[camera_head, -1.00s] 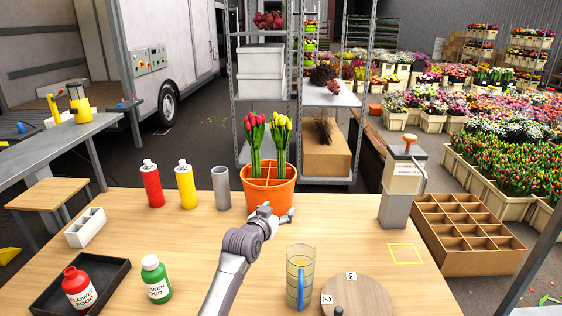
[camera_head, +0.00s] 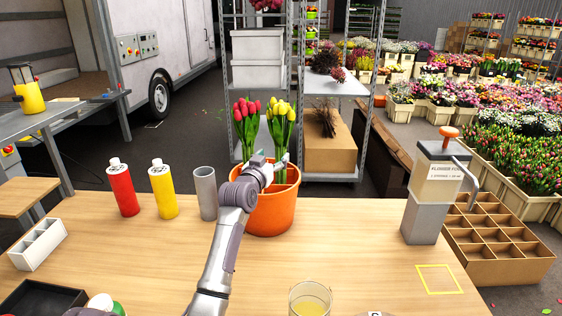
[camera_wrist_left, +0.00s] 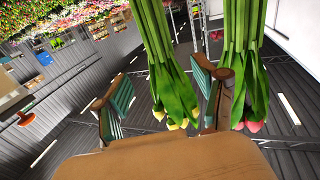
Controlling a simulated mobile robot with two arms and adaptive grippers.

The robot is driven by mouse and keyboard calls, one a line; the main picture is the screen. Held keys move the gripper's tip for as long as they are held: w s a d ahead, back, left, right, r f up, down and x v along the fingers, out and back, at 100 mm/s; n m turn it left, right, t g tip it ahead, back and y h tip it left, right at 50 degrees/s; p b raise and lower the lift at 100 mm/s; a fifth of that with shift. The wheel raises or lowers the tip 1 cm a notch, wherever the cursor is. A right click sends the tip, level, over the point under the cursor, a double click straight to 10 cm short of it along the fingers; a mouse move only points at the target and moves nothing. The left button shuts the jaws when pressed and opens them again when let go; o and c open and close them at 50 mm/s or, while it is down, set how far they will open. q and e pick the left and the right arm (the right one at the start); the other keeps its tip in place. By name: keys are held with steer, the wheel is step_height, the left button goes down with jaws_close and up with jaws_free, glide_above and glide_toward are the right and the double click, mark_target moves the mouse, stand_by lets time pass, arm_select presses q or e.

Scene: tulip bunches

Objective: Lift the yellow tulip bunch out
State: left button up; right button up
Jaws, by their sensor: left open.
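The yellow tulip bunch (camera_head: 281,122) stands upright in the right part of an orange bucket (camera_head: 268,215). The red tulip bunch (camera_head: 247,125) stands beside it on the left. My left gripper (camera_head: 276,161) is open at the bucket's rim, in front of the lower stems of the yellow bunch. In the left wrist view, the yellow bunch (camera_wrist_left: 165,65) appears between the two open fingers (camera_wrist_left: 165,95), apparently not gripped. The red bunch (camera_wrist_left: 245,65) is just beyond the right finger there. My arm and gripper hide part of the bucket's rim and inside. My right gripper is not in view.
A red bottle (camera_head: 123,188), a yellow bottle (camera_head: 163,190) and a grey cylinder (camera_head: 206,193) stand left of the bucket. A glass jug (camera_head: 310,301) is at the front. A grey dispenser (camera_head: 432,195) stands at right. The table between bucket and dispenser is clear.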

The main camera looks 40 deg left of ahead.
mark_target(278, 151)
arm_select(q)
steer(key=x, duration=0.2)
steer(key=shift+w+a+f, duration=0.1)
steer(key=shift+w, duration=0.1)
steer(key=shift+w+a, duration=0.2)
steer(key=shift+w, duration=0.2)
steer(key=shift+w+a+f+p, duration=0.1)
steer(key=shift+w+a+p, duration=0.05)
steer(key=shift+w+p, duration=0.2)
steer(key=x, duration=0.4)
steer(key=shift+f, duration=0.3)
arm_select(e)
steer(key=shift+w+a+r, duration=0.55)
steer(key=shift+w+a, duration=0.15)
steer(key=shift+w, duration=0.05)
arm_select(q)
steer(key=shift+s, duration=0.1)
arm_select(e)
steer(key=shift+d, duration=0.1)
arm_select(q)
steer(key=shift+c, duration=1.1)
jaws_close()
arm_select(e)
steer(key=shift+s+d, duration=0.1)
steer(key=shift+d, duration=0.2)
arm_select(q)
steer(key=shift+r, duration=0.1)
